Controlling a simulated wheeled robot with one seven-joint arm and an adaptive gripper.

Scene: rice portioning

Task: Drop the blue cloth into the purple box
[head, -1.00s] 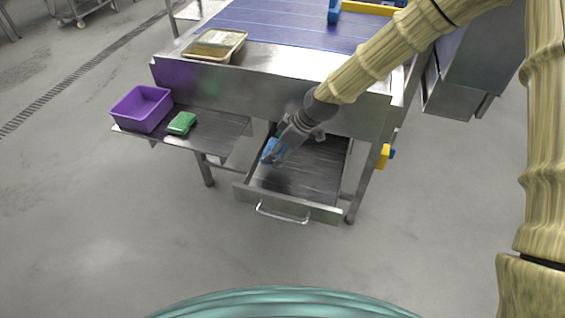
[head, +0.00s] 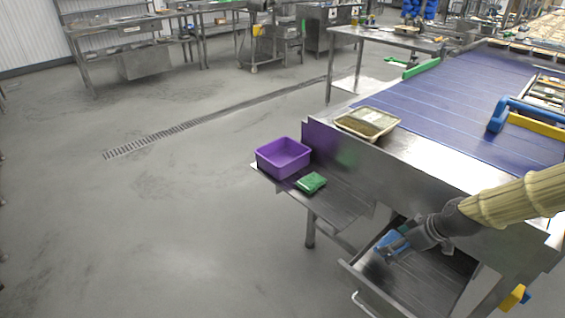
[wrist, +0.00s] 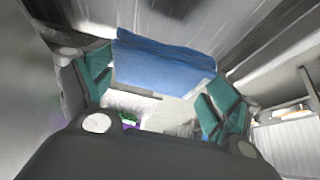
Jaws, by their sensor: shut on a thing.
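The blue cloth (head: 390,242) is at the open metal drawer, with my gripper (head: 388,254) on it. In the wrist view the blue cloth (wrist: 165,68) sits between the two teal-padded fingers of my gripper (wrist: 158,92), which is shut on it. I cannot tell whether the cloth still touches the drawer floor. The purple box (head: 283,160) stands on the low side shelf, to the left of and beyond my gripper. Its visible inside looks empty.
A green cloth or sponge (head: 311,183) lies on the shelf (head: 340,206) beside the purple box. The drawer (head: 420,285) is pulled out under the conveyor table. A tray of food (head: 367,122) sits on the table edge above. Open floor lies to the left.

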